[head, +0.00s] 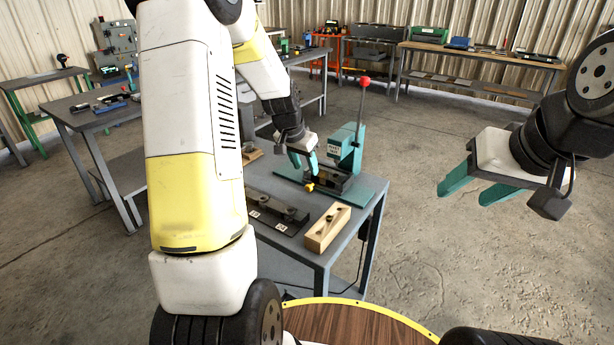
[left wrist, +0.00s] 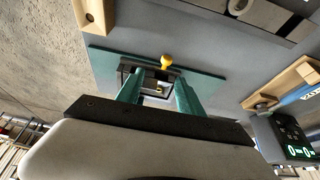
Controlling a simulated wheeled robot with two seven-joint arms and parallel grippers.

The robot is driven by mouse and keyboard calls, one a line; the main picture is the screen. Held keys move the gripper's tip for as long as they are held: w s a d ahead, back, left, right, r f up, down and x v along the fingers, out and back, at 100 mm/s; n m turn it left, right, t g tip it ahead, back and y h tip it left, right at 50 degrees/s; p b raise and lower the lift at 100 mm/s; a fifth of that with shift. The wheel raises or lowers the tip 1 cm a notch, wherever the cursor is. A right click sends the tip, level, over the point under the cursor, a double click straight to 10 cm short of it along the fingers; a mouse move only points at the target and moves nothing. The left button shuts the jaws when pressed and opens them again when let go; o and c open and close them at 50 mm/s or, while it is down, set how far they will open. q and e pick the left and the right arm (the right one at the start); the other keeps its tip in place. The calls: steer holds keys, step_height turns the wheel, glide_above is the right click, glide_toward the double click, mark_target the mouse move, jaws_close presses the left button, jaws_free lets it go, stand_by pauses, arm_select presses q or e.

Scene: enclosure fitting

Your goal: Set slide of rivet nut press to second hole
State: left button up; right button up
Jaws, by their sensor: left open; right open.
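The rivet nut press (head: 347,147) is teal, with an upright lever ending in a red knob (head: 364,80). It stands on a teal base plate (head: 364,190) on the grey bench. The dark slide (head: 330,179) lies on the base, with a yellow knob (head: 309,187) at its front; the knob also shows in the left wrist view (left wrist: 166,60). The holes cannot be made out. My left gripper (head: 304,161) is open just above the slide area; its fingers (left wrist: 160,98) frame the slide in the left wrist view. My right gripper (head: 462,192) is open and empty, in the air to the right.
A wooden block (head: 327,228) and a dark plate with parts (head: 277,212) lie on the bench in front of the press. A round wooden table (head: 350,325) with a yellow rim is closest to me. The floor to the right is clear.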

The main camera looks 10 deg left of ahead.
mark_target(308, 186)
arm_select(q)
steer(key=x, duration=0.3)
steer(key=a+x, duration=0.1)
steer(key=x, duration=0.6)
steer(key=shift+a+f, duration=0.2)
steer(key=shift+a, duration=0.05)
steer(key=shift+c, duration=0.4)
jaws_close()
stand_by(0.6)
